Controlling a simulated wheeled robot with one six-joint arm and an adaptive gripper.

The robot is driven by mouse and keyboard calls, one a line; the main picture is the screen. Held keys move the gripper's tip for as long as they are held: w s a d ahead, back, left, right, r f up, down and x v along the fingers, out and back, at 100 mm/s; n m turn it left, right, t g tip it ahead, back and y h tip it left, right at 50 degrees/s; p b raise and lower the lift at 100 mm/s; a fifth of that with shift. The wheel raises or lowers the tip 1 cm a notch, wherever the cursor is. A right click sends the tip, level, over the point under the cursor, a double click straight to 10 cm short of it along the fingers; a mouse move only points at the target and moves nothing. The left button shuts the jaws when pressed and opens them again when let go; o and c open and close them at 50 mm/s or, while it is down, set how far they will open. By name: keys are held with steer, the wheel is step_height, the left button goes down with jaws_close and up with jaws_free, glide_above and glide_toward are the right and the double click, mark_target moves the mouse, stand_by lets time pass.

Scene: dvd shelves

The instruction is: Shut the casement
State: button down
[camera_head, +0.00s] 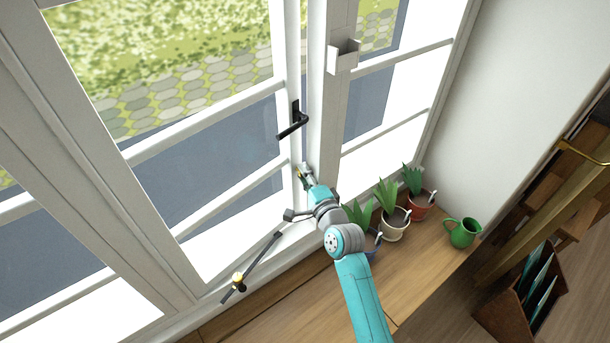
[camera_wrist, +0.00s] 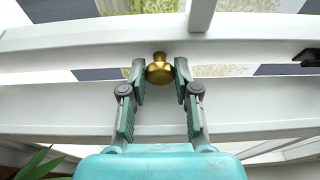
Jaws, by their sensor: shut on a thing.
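The casement (camera_head: 287,62) is a white-framed sash with glass panes, left of the white post in the head view. Its black handle (camera_head: 295,121) sticks out from the stile and shows at the right edge of the wrist view (camera_wrist: 308,57). A brass knob (camera_wrist: 160,69) is low on the white frame. My gripper (camera_head: 304,172) is at the stile below the handle; in the wrist view its fingers (camera_wrist: 160,72) are closed around the knob, one on each side. The fingertips are small in the head view. I cannot tell how wide the casement stands from its frame.
A dark stay bar (camera_head: 262,259) with a brass knob (camera_head: 238,279) lies along the sill at lower left. Several potted plants (camera_head: 394,222) and a green jug (camera_head: 462,232) stand on the wooden ledge (camera_head: 437,262) right of my arm. A brown box (camera_head: 510,318) is at lower right.

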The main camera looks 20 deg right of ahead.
steer(key=s+d, duration=0.1)
steer(key=s, duration=0.6)
steer(key=shift+s+d+f, duration=0.15)
steer(key=shift+s+d, duration=0.1)
steer(key=c, duration=0.9)
jaws_free()
steer(key=shift+o, duration=0.2)
steer(key=shift+s, duration=0.1)
steer(key=s+d, duration=0.1)
steer(key=s, duration=1.1)
